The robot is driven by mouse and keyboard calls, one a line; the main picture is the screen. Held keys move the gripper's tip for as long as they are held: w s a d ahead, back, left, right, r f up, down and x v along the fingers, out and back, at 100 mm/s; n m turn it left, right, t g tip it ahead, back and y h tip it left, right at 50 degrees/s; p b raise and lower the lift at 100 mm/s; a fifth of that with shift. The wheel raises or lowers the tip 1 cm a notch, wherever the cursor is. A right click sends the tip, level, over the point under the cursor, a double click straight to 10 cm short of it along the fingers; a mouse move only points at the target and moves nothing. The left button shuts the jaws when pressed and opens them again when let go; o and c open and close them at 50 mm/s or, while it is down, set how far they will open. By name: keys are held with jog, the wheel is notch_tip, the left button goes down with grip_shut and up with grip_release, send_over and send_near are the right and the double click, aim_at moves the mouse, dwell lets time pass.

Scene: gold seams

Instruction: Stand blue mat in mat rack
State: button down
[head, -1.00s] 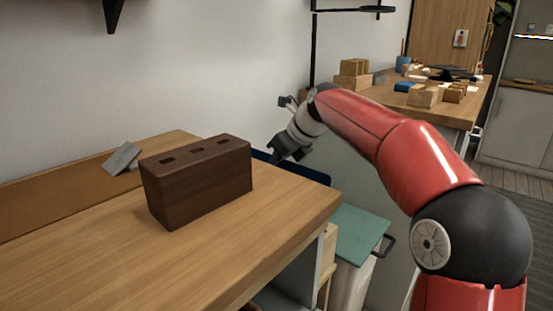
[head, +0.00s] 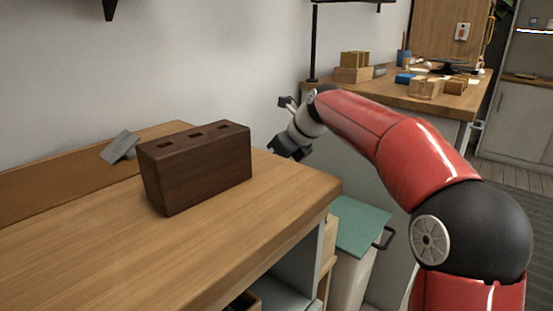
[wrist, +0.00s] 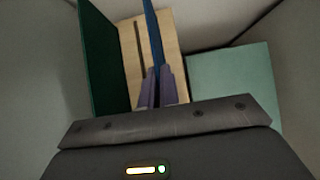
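The blue mat (wrist: 152,32) shows edge-on in the wrist view as a thin upright strip, running from the top edge down between my fingers. My gripper (wrist: 155,88) is shut on its near edge. Below it is the pale wooden mat rack (wrist: 170,45), with a dark slot left of the blue mat. A dark green mat (wrist: 97,60) stands at the rack's left side. I cannot tell how deep the blue mat sits in the rack. In the head view my gripper (head: 283,152) is just beyond the table's far edge; mat and rack are hidden there.
A dark brown slotted block (head: 200,170) and a grey wedge-shaped piece (head: 119,147) stand on the wooden table (head: 240,225). A teal-lidded bin (head: 362,230) stands right of the table; its lid also shows in the wrist view (wrist: 235,85). A second table (head: 400,97) holds wooden blocks.

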jog(key=shift+f, duration=0.45)
dwell(0.4)
jog(key=c, duration=1.6)
grip_release()
jog(key=shift+o, duration=0.2)
jog(key=shift+p+v, duration=0.55)
jog(key=shift+v, duration=0.75)
jog(key=shift+p+v, duration=1.65)
jog(key=shift+v, duration=1.55)
